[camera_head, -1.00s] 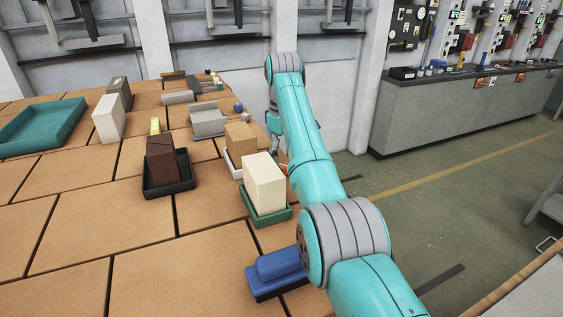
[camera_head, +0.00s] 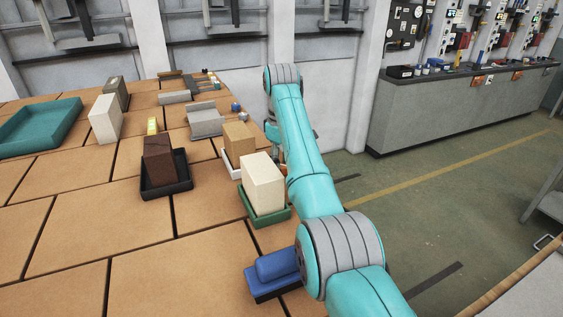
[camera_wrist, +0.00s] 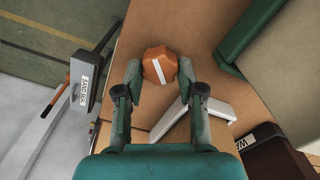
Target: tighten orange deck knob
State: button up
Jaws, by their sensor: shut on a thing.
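The orange deck knob (camera_wrist: 159,58) shows in the wrist view, faceted, with a white stripe running at a slant across its top. It sits over the tan surface (camera_wrist: 190,35). My gripper (camera_wrist: 160,70) has one fingertip on each side of the knob and is shut on it. The lower side of the knob and its mount are hidden.
In the head view, a cream block (camera_head: 262,182) and a blue block (camera_head: 278,265) stand near my arm.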

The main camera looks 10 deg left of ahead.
jog(key=m, duration=0.4)
jog(key=shift+w+d, duration=0.1)
jog(key=shift+m, duration=1.8)
jog(key=shift+d, duration=0.1)
jog(key=o, duration=1.1)
jog(key=shift+o, duration=0.2)
